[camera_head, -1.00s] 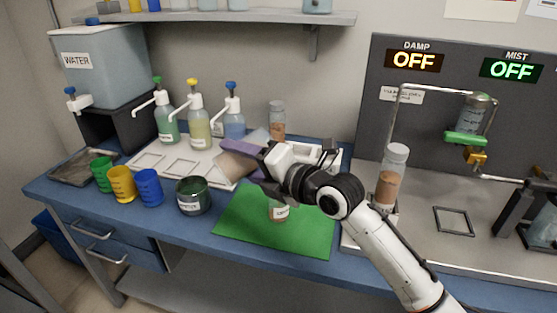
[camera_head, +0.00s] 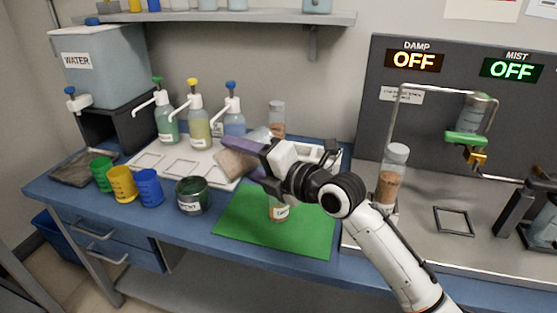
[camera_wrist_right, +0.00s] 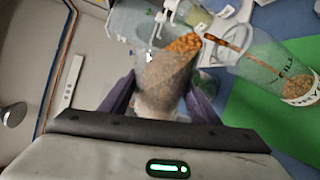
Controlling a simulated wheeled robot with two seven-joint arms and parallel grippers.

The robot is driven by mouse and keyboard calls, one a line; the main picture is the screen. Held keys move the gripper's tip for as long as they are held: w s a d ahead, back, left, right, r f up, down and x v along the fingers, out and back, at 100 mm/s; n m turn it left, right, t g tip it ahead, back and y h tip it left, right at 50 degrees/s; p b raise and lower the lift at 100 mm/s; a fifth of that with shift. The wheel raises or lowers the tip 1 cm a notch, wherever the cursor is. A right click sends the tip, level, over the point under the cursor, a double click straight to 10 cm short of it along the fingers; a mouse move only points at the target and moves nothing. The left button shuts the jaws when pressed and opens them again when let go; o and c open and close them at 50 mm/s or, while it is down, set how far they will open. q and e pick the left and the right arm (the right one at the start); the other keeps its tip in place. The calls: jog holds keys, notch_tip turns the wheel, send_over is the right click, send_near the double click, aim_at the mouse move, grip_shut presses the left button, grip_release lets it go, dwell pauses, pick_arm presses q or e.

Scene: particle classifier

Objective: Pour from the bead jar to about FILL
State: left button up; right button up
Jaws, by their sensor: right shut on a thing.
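My right gripper (camera_head: 240,148) is shut on the bead jar (camera_head: 234,164), a clear jar of orange-brown beads, above the green mat (camera_head: 312,236). In the right wrist view the bead jar (camera_wrist_right: 168,75) is tilted between the purple fingers of my right gripper (camera_wrist_right: 160,98). Beads lie at its mouth, and a thin streak of them shows inside the neck of the receiving jar (camera_wrist_right: 265,68). That clear jar has a FILL label and a small heap of beads at its bottom. It stands on the mat in the head view (camera_head: 279,209), its upper part hidden by my arm. My left gripper is not in view.
Green, yellow and blue cups (camera_head: 122,184) and a dark green pot (camera_head: 193,195) stand left of the mat. Pump bottles (camera_head: 198,121) stand behind on a white tray. Another bead-filled cylinder (camera_head: 391,178) stands right of my arm.

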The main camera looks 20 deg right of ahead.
jog(key=shift+w+d+r+m+t+y+b, duration=0.1)
jog(key=shift+d+r+m+t+y+b, duration=0.25)
jog(key=shift+r+m, duration=0.55)
jog(key=shift+w+d+r+m+t+y+b, duration=0.15)
jog(key=shift+d+r+m+y+b, duration=0.2)
jog(key=shift+r+m, duration=0.5)
dwell(6.2)
